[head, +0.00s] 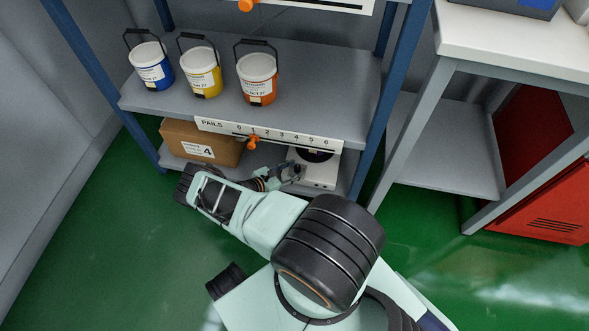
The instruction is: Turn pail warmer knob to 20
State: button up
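The pail warmer (329,173) is a white box with a dark round plate on top. It sits on the low shelf of the blue-posted rack, right of the cardboard box. My gripper (294,174) is at the left front of the warmer, small and dark in this view. It overlaps the warmer's front left corner in the picture; I cannot tell whether it touches. Its fingers are too small to tell open from shut. The knob and its markings cannot be made out; small dark marks show on the warmer's front face.
Blue (151,70), yellow (202,75) and orange (257,81) pails stand on the shelf above. A numbered strip (290,139) with an orange pointer (252,142) runs along that shelf's edge. A cardboard box (200,143) is left of my gripper. A white-topped bench (520,45) stands right.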

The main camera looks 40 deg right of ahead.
jog(key=v, duration=1.1)
jog(key=shift+a+r, duration=0.15)
jog(key=shift+a, duration=0.05)
